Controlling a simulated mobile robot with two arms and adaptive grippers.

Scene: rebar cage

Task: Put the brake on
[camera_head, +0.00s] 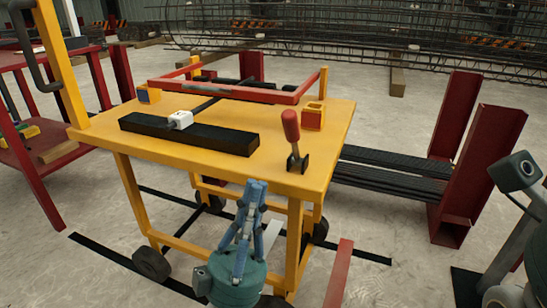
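The yellow cart (225,112) stands in front of me on dark wheels. A lever with a red handle (291,125) and a dark base stands nearly upright near the right front corner of its top. This may be the brake, but no label shows. My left gripper (257,186) is at the lower middle, in front of the cart's near edge and to the lower left of the lever, apart from it. Its blue fingers point up and their tips are together, with nothing seen between them. My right arm shows at the right edge, but its gripper is out of view.
The cart top holds a black bar (188,134) with a white block (180,120) and a red frame (225,90). A tall yellow post rises at the left. Red racks (482,160) with dark bars stand at the right. A rebar cage (400,32) lies behind.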

